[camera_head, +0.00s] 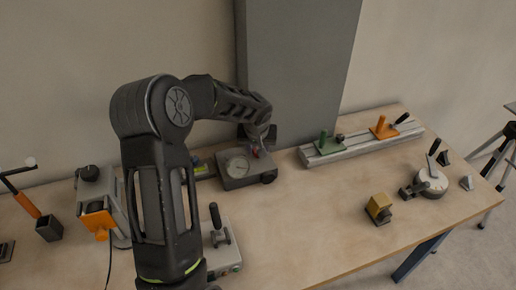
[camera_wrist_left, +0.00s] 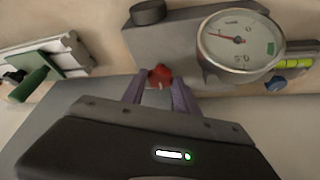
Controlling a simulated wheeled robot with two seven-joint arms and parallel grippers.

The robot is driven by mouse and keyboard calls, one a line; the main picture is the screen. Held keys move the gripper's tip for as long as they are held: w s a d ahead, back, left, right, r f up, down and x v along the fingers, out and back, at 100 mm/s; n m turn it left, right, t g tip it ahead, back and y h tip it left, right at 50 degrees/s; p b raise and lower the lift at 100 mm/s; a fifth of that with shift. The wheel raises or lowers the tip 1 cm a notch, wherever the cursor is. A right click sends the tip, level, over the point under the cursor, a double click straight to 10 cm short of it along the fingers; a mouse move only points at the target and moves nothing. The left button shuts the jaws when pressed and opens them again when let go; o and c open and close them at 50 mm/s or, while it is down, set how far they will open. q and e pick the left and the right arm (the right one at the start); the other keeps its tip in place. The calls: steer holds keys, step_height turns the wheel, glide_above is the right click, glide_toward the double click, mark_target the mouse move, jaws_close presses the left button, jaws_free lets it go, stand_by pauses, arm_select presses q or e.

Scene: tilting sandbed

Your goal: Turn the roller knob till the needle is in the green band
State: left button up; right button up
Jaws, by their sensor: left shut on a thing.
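The gauge device is a grey box (camera_head: 244,180) with a round white dial (camera_head: 237,166). In the left wrist view the dial (camera_wrist_left: 240,42) shows a red needle (camera_wrist_left: 226,37) pointing left, well away from the green band (camera_wrist_left: 270,48) at the dial's right. A red knob (camera_wrist_left: 160,75) sits at the box's edge, between the fingertips of my left gripper (camera_wrist_left: 160,82), which is shut on it. In the head view my left gripper (camera_head: 257,150) is at the back of the box and mostly hidden by my arm. A black round knob (camera_wrist_left: 147,12) is on the box. My right gripper is not in view.
A grey column (camera_head: 300,70) stands behind the device. A metal rail (camera_head: 360,146) with green and orange handles is to the right. A yellow block (camera_head: 378,208) and a round clamp base (camera_head: 431,183) stand further right. The table's middle is clear.

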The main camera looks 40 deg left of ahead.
arm_select(q)
jaws_close()
